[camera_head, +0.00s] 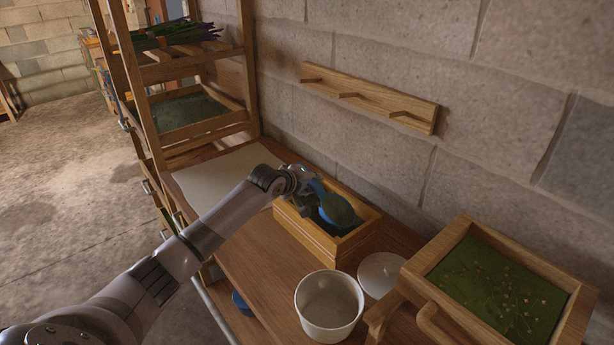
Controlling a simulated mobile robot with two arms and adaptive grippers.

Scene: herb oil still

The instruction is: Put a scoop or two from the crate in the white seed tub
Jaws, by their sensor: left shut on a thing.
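A small wooden crate (310,236) stands on the bench against the block wall. My left gripper (306,190) is over the crate's left end and is shut on a blue scoop (321,190). The scoop's rounded bowl hangs over the crate opening and shows dark green; I cannot tell whether that is a load. The scoop and arm hide much of the crate's inside. The white seed tub (329,326) stands upright and open in front of the crate, and its inside looks pale. My right gripper is out of view.
A white round lid (381,274) lies beside the tub. A wooden tray of green plant matter (497,290) stands at right, close to the lid. A pale sheet (222,181) lies left of the crate. A wooden rack (200,128) stands at left; a peg rail (370,97) is above.

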